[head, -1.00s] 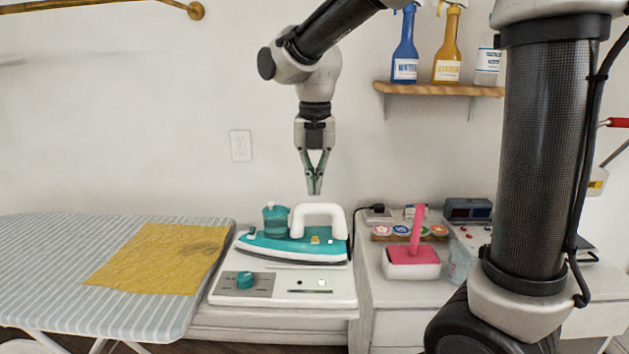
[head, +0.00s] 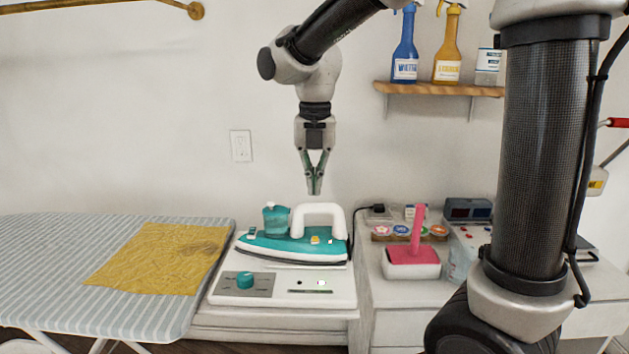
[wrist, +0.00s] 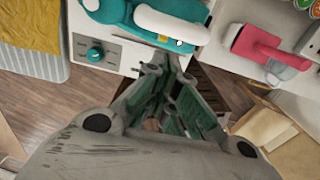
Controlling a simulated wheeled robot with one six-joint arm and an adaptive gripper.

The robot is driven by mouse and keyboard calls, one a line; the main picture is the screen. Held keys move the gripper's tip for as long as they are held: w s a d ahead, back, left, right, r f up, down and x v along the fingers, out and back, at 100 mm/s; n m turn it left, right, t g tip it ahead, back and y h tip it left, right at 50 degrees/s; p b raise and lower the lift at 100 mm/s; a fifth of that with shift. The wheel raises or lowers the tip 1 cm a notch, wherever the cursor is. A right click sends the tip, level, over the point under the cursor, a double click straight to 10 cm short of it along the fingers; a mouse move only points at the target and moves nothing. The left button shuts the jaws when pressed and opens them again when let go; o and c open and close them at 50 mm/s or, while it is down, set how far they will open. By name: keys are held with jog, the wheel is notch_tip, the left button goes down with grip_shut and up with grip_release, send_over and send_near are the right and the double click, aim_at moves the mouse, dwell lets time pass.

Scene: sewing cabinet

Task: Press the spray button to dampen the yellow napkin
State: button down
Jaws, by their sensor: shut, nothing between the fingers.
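My gripper (head: 314,190) points down, shut and empty, just above the handle in the head view. In the wrist view my gripper (wrist: 175,95) shows shut near the iron (wrist: 150,20); the napkin (wrist: 35,25) is at the upper left.
The ironing board (head: 110,315) is left of the iron. A pink-handled tool (head: 415,245) in a white tub stands on the cabinet at right. Spray bottles (head: 405,50) stand on a wall shelf (head: 437,90).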

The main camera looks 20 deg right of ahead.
aim_at(315, 239)
jog(key=shift+r, duration=0.1)
jog(key=shift+d+r, duration=0.1)
jog(key=shift+r, duration=0.35)
notch_tip(315, 239, down, 14)
dwell(0.4)
